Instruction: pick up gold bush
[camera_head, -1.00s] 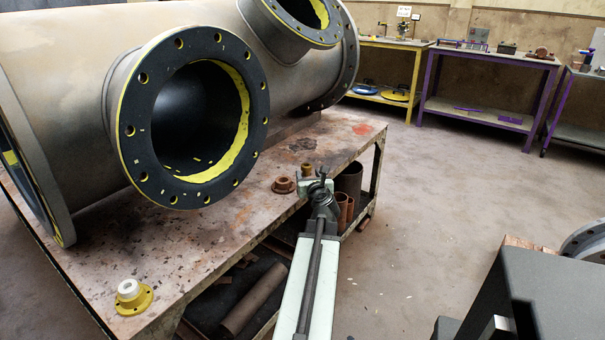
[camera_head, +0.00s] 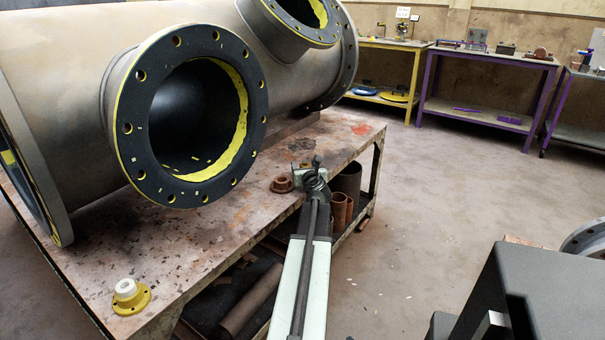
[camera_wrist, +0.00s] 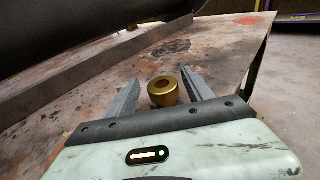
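The gold bush (camera_wrist: 163,91) is a short round ring with a hole in its top. It stands upright on the worn workbench (camera_wrist: 70,130) in the wrist view. My gripper (camera_wrist: 160,88) is open, with one grey finger to the left of the bush and one to its right. Visible gaps separate the bush from both fingers. In the head view my gripper (camera_head: 312,168) is at the bench's right edge, and the gold bush is hidden behind it.
A large flanged pipe (camera_head: 190,120) lies across the bench. A rusty flanged bush (camera_head: 281,184) sits just left of my gripper. A yellow flange with a white top (camera_head: 130,295) is at the near left. Brown pipes (camera_head: 340,208) stand on the shelf below.

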